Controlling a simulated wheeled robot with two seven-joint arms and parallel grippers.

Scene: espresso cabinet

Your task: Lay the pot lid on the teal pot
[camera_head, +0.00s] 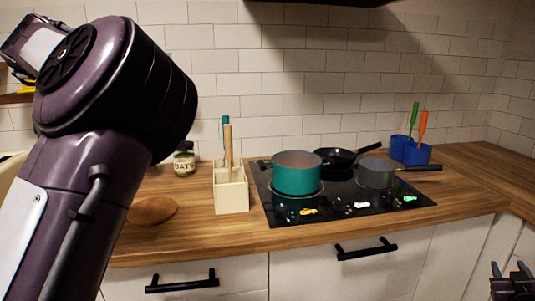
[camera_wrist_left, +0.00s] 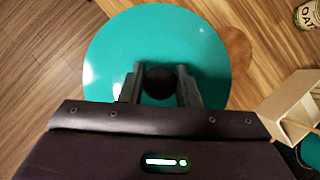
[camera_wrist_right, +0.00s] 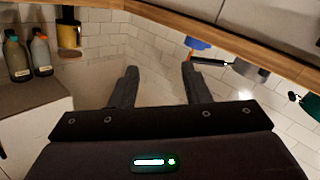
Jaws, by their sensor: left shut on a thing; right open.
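The teal pot (camera_head: 296,178) stands upright and uncovered on the left part of the black cooktop. The pot lid (camera_wrist_left: 125,50) is a round teal disc with a black knob. In the left wrist view my left gripper (camera_wrist_left: 159,80) is shut on the knob. The lid is above the wooden counter; its exact height is unclear. In the head view my left arm shows, but its gripper and the lid do not. My right gripper (camera_head: 514,272) is at the lower right of the head view. It is open and empty in the right wrist view (camera_wrist_right: 158,78).
A cream utensil box (camera_head: 231,194) stands between my left arm and the pot. A round wooden board (camera_head: 152,211) and an oats jar (camera_head: 184,160) are farther left.

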